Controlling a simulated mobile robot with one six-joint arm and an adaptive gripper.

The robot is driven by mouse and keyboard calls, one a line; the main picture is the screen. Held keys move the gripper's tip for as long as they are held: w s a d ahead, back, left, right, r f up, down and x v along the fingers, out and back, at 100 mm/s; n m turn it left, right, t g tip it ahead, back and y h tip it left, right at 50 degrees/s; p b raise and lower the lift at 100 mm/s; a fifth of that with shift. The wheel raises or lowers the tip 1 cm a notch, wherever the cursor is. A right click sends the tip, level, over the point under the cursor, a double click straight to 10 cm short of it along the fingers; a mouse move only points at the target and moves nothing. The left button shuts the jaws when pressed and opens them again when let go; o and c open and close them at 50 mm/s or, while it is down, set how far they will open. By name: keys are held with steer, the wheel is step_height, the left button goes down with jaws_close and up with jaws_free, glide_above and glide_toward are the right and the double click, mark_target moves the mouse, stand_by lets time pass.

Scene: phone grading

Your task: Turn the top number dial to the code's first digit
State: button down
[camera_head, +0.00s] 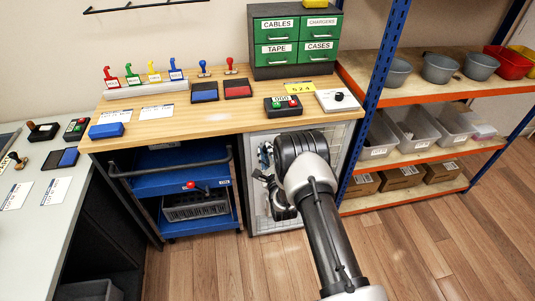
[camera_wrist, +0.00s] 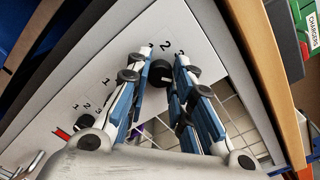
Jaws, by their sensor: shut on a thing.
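In the wrist view, a black dial (camera_wrist: 160,73) on a pale panel (camera_wrist: 122,62) sits between the fingertips of my gripper (camera_wrist: 162,76). The gripper is shut on this dial, which is the one nearer the bench top. Printed digits, with a 2 among them, show beside it. Its pointer is hidden, so I cannot tell its setting. Another black dial (camera_wrist: 83,122) sits lower on the panel, with small digits around it. In the head view, my gripper (camera_head: 264,166) is at the cabinet under the bench. A yellow card (camera_head: 299,87) on the bench appears to read 524.
The wooden bench top (camera_head: 215,118) overhangs the cabinet front. A blue cart (camera_head: 160,160) stands to the left. A blue-posted shelf (camera_head: 412,145) with bins is close on the right. A wire grid (camera_wrist: 240,105) lies beside the panel. The floor in front is clear.

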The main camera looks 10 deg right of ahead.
steer(key=m, duration=0.5)
steer(key=shift+m, duration=0.4)
stand_by(0.3)
steer(key=c, duration=1.4)
jaws_free()
steer(key=s, duration=1.2)
steer(key=shift+d, duration=0.1)
